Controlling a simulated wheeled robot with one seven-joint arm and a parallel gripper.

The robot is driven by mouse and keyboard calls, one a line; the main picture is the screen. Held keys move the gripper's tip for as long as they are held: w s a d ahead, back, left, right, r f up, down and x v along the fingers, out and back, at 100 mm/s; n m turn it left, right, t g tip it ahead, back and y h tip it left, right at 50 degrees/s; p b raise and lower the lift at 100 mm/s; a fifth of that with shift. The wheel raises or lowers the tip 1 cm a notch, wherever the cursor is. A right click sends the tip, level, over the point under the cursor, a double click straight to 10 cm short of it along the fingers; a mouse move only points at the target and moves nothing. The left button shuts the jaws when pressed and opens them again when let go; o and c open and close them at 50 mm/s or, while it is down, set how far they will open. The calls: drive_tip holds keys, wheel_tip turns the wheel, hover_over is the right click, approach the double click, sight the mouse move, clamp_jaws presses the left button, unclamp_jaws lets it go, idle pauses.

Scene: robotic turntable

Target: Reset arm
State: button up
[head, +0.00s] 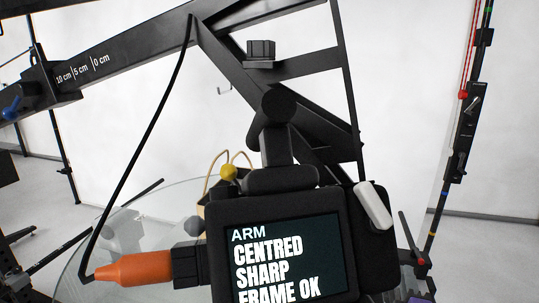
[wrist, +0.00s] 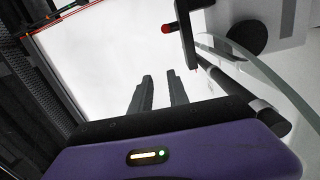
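A black boom arm (head: 130,48) with a scale marked 10 cm, 5 cm and 0 cm slopes across the top left of the head view. A black camera-like unit hangs below its frame, with a screen (head: 285,260) reading "ARM CENTRED SHARP FRAME OK". An orange handle (head: 135,269) sticks out to the left of that unit. My gripper (wrist: 160,76) shows in the wrist view as two dark fingers with a clear gap between them. It is open and empty against a white background. I cannot see its fingers in the head view.
A clear glass disc (head: 150,212) lies behind the orange handle, with a yellow ball (head: 228,172) near it. A blue knob (head: 11,114) is at the left. A stand with red cord (head: 464,80) rises at the right. A dark rod (wrist: 230,75) is right of my fingers.

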drive_tip(key=s+a+f+m, duration=0.1)
drive_tip(key=s+a, duration=0.1)
drive_tip(key=s+a+m+y, duration=0.1)
drive_tip(key=s+a+m, duration=0.1)
drive_tip(key=s, duration=0.1)
drive_tip(key=s+a+f+m, duration=0.1)
drive_tip(key=s+a, duration=0.2)
drive_tip(key=shift+s+f+m+t+y+b, duration=0.1)
drive_tip(key=shift+f+m+t+y+b, duration=0.2)
drive_tip(key=shift+f+y+b, duration=0.1)
drive_tip(key=s+a+m+g+y+b, duration=0.1)
drive_tip(key=s+a+m, duration=0.3)
drive_tip(key=s, duration=1.6)
drive_tip(key=s+a+f+m+g+y+b, duration=0.1)
drive_tip(key=s+a+m+g+y+b, duration=0.1)
drive_tip(key=s, duration=1.9)
drive_tip(key=a+m+y+b, duration=0.1)
drive_tip(key=a+m+b, duration=0.1)
drive_tip(key=a+m, duration=0.1)
drive_tip(key=shift+s+a, duration=0.15)
